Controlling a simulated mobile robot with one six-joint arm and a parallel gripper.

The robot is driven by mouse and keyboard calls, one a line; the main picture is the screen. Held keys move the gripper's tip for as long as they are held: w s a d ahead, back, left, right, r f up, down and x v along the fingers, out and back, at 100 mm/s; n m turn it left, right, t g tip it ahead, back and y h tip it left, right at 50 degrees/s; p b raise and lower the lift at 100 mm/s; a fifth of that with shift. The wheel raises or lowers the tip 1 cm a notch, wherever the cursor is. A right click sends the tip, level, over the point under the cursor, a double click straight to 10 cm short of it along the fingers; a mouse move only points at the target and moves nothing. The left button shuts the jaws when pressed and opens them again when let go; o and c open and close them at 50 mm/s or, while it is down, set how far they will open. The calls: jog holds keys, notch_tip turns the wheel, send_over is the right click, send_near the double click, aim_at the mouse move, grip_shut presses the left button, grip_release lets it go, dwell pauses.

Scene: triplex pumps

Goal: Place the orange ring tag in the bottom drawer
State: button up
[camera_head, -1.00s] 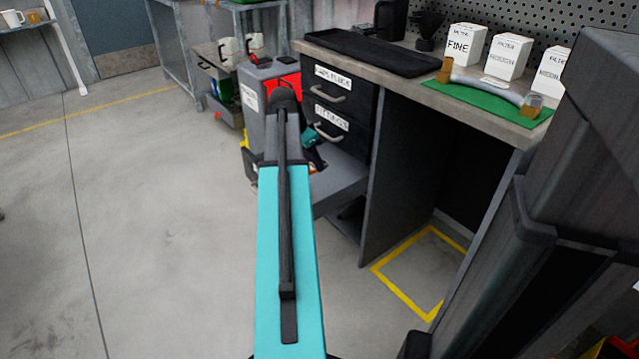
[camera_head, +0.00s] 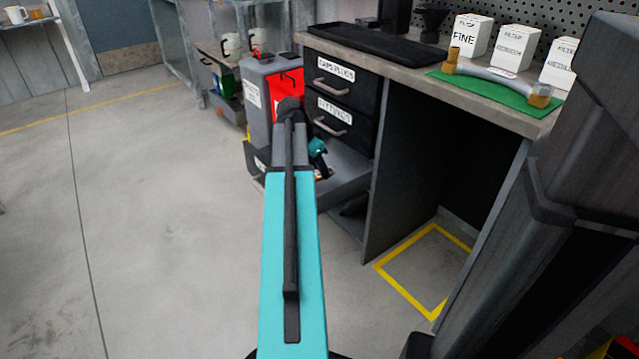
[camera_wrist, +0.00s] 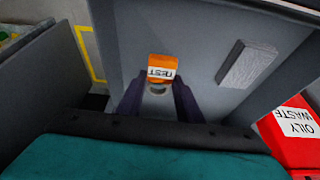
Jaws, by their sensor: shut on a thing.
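My gripper (camera_wrist: 158,94) is shut on the orange ring tag (camera_wrist: 162,69), which shows between the two dark fingers in the wrist view with upside-down lettering. A pale ring part shows just below the orange part. In the head view my wrist is partly hidden behind my teal arm, and the tag is too small to make out clearly. The bottom drawer (camera_head: 348,178) is pulled out as a grey shape under two shut, labelled black drawers. In the wrist view a grey surface (camera_wrist: 205,45) lies beyond the tag; I cannot tell whether it is the drawer's inside or front.
A red bin (camera_wrist: 292,128) marked oily waste is at right in the wrist view. The workbench (camera_head: 500,112) carries white filter boxes, a black tray and a green mat with a pipe. Floor at left is clear. A yellow floor outline (camera_head: 405,290) lies under the bench.

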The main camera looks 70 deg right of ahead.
aim_at(319, 190)
jog(key=shift+f, duration=0.1)
jog(key=shift+f+b, duration=1.15)
jog(key=shift+f, duration=1.35)
jog(key=shift+f, duration=0.1)
jog(key=o, duration=1.1)
jog(key=shift+c, duration=0.2)
jog(key=p+v, duration=0.4)
jog(key=v, duration=0.8)
jog(key=shift+p, duration=0.35)
